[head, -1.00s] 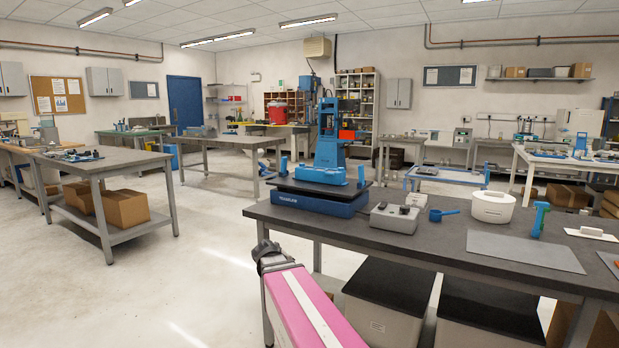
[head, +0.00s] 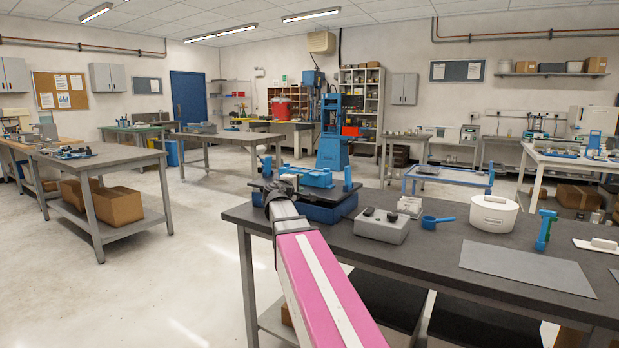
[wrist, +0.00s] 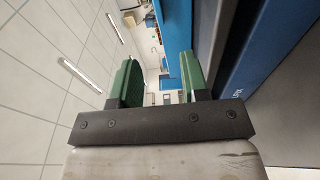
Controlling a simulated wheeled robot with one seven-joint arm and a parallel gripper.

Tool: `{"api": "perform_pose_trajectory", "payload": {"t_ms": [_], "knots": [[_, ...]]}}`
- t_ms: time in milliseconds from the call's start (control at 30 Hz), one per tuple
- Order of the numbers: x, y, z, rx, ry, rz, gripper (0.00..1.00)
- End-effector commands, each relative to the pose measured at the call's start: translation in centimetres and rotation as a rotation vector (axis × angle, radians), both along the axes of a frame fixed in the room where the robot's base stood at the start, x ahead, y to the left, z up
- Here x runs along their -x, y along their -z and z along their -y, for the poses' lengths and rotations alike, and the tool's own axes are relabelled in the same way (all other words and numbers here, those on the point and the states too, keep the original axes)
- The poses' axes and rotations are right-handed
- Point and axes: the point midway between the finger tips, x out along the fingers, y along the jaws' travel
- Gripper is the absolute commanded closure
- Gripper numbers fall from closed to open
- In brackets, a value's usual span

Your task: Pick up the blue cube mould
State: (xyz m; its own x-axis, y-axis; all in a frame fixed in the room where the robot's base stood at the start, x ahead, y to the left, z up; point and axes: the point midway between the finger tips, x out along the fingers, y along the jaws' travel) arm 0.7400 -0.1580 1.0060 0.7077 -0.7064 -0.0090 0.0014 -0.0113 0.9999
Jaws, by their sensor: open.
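The blue cube mould (head: 312,178) lies on the black top plate of a blue vibrating table (head: 332,210), near the left end of the workbench. My gripper is at the end of my pink and grey arm, at the left edge of that plate; the wrist hides its fingers in the head view. In the wrist view my gripper (wrist: 157,76) has two green-padded fingers apart, with nothing held between them. A blue surface, apparently the mould (wrist: 173,35), shows beyond and between the fingers, alongside the dark plate and blue base (wrist: 257,45).
The workbench (head: 400,260) also holds a grey control box (head: 381,226), a blue scoop (head: 437,222), a white round container (head: 493,215) and a flat grey sheet (head: 528,268). A blue press (head: 333,145) stands behind.

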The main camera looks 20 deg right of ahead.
Motion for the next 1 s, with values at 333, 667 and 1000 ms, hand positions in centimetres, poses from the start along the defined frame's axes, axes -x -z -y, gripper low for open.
{"api": "perform_pose_trajectory", "payload": {"t_ms": [333, 667, 1000], "knots": [[-2.8, -0.5, 2.5, 0.014, -0.001, 0.003, 0.58], [-4.6, -0.3, 4.5, 0.013, -0.002, 0.002, 0.58], [-7.7, 0.1, 7.5, 0.012, -0.001, 0.002, 0.58]]}}
